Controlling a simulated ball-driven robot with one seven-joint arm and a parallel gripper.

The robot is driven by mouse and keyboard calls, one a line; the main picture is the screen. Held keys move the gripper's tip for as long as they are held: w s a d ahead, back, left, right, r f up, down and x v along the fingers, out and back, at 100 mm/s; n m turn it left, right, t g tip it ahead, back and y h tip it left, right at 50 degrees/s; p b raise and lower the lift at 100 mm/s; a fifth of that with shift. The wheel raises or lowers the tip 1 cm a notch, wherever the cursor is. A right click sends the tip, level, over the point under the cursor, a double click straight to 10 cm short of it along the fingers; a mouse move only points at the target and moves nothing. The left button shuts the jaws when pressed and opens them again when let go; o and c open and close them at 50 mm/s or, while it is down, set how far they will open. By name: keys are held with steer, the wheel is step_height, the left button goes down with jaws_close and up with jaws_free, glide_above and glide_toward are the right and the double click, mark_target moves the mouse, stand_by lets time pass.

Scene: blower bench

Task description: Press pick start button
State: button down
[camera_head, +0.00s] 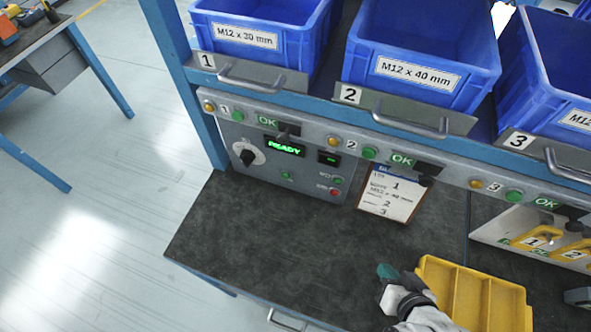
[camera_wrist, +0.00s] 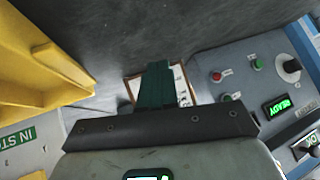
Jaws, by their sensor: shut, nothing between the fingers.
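A grey control panel (camera_head: 300,187) stands at the back of the bench, with a lit READY display (camera_head: 285,147) and a black knob (camera_head: 248,153). The wrist view shows a green button (camera_wrist: 257,64) and a red button (camera_wrist: 217,76) on the panel, to the right of the fingers. My gripper (camera_head: 386,271) is shut and empty above the bench, apart from the panel; its green fingers (camera_wrist: 155,85) cover part of the clipboard.
A yellow divided tray (camera_head: 425,268) lies right beside my gripper. A clipboard (camera_head: 390,192) stands right of the panel. Blue bins (camera_head: 250,55) line the shelf above, over a rail with lamps and buttons (camera_head: 369,153). The dark bench top (camera_head: 260,240) is clear at left.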

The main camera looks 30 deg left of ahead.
mark_target(286, 176)
steer(key=a+y, duration=0.1)
steer(key=a, duration=0.4)
steer(key=a+n+y+p, duration=0.1)
steer(key=a+y, duration=0.1)
steer(key=a, duration=0.4)
steer(key=a+y, duration=0.2)
steer(key=a, duration=0.4)
steer(key=shift+s+a+r+t, duration=0.15)
steer(key=shift+s+r+t, duration=0.15)
steer(key=shift+s+r, duration=0.05)
steer(key=s+a+y, duration=0.1)
steer(key=a, duration=0.2)
steer(key=s+a+t+y+p, duration=0.1)
steer(key=a, duration=0.2)
steer(key=s+a, duration=0.2)
steer(key=a, duration=0.2)
steer(key=shift+m+y+p, duration=0.3)
steer(key=shift+m+y, duration=0.1)
steer(key=shift+s+a, duration=0.3)
steer(key=shift+a, duration=0.1)
steer(key=shift+w, duration=0.1)
